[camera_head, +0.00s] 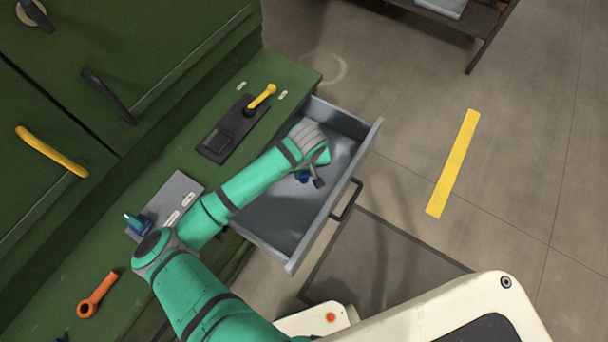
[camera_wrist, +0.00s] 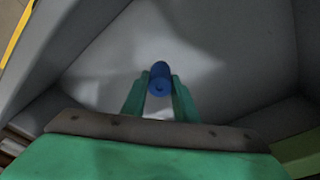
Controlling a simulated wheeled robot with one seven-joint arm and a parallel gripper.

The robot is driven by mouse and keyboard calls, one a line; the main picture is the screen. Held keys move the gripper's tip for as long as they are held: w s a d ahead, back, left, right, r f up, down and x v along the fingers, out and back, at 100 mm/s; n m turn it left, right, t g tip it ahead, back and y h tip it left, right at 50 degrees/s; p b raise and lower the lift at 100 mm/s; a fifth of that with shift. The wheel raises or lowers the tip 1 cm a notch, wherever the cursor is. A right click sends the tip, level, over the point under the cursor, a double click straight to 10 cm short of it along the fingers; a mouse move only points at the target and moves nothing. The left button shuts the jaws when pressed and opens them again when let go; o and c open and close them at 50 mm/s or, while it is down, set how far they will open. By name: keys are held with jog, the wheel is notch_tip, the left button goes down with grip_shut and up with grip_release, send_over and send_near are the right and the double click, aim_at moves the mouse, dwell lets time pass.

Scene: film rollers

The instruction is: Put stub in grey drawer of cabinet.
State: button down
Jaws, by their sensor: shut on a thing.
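The grey drawer (camera_head: 285,262) of the green cabinet stands pulled open, with a dark handle on its front. My gripper (camera_head: 308,178) is inside the drawer's outline, over its floor. It is shut on the stub (camera_wrist: 160,78), a small dark blue cylinder. In the wrist view the stub sits between the two green fingertips, with the grey drawer floor (camera_wrist: 225,70) behind it. The stub also shows as a small blue spot (camera_head: 302,176) in the head view. I cannot tell whether it touches the drawer floor. My forearm hides part of the drawer.
The green cabinet top (camera_head: 190,160) holds a black plate with a yellow lever (camera_head: 262,96), a grey plate (camera_head: 180,196) with a blue-teal piece, and an orange-handled tool (camera_head: 97,294). A yellow floor strip (camera_head: 453,163) lies right. Floor beyond the drawer is clear.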

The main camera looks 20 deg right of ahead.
aim_at(304, 176)
jog(key=shift+w+f, duration=0.15)
jog(key=shift+f, duration=1.55)
jog(key=shift+f, duration=0.15)
jog(key=c, duration=1.4)
grip_release()
jog(key=r, duration=0.4)
jog(key=s+r, duration=0.1)
jog(key=r, duration=0.7)
jog(key=shift+s+r, duration=0.1)
jog(key=shift+s, duration=0.3)
